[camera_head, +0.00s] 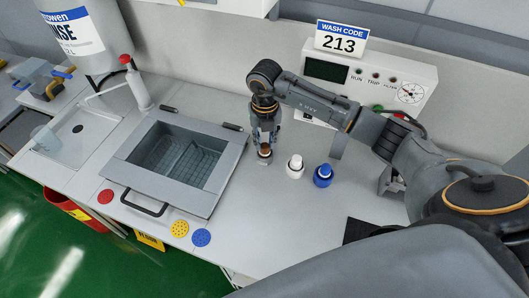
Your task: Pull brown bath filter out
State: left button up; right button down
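My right gripper (265,145) points down at the bench, just right of the grey bath (121,173). A small brown-topped piece, which looks like the brown bath filter (264,153), shows between its fingertips. The fingers hide most of this piece. I cannot tell whether they are closed on it or only around it. The piece is at the left end of a row with a white-topped piece (295,167) and a blue one (323,176), both upright on the bench. My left gripper is not in view.
The bath has a front handle (145,205) and a wire basket (184,158) inside. Red, yellow (180,229) and blue discs lie along its front. A control box (372,84) with a "213" sign (341,39) stands behind. The bench front right of the discs is clear.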

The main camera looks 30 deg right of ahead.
jog(key=shift+r, duration=0.2)
dwell(0.4)
jog(key=shift+r+p, duration=1.5)
jog(key=shift+r, duration=0.55)
jog(key=shift+r, duration=0.2)
jog(key=shift+r+p, duration=0.7)
jog(key=shift+r, duration=0.1)
jog(key=shift+r+p, duration=0.3)
jog(key=shift+r, duration=0.2)
jog(key=shift+r, duration=0.1)
notch_tip(320, 180, up, 7)
jog(key=p, duration=0.4)
send_over(265, 145)
